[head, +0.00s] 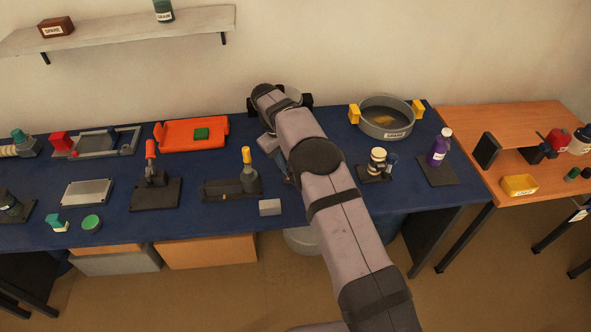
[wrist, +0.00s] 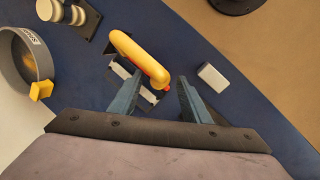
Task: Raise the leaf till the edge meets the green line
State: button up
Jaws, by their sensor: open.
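In the wrist view my gripper (wrist: 158,86) is open, its two blue-grey fingers apart. A thick yellow handle (wrist: 138,56) shows just beyond the fingers, its rounded near end between the fingertips in the picture. I cannot tell whether they touch it. A small red part shows by that end, with pale and dark parts (wrist: 120,68) of its fixture beneath. In the head view my arm hides most of this spot and the fingers. I cannot make out a leaf edge or a green line for certain in either view.
A small grey block (head: 270,207) lies near the table's front edge. A black fixture with a yellow-topped post (head: 246,158) stands left of it. A round grey pan (head: 386,130), a cream-topped fixture (head: 377,162) and a purple bottle (head: 439,148) stand right of my arm.

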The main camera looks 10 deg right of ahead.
jog(key=shift+b+v, duration=0.45)
jog(key=shift+v, duration=1.65)
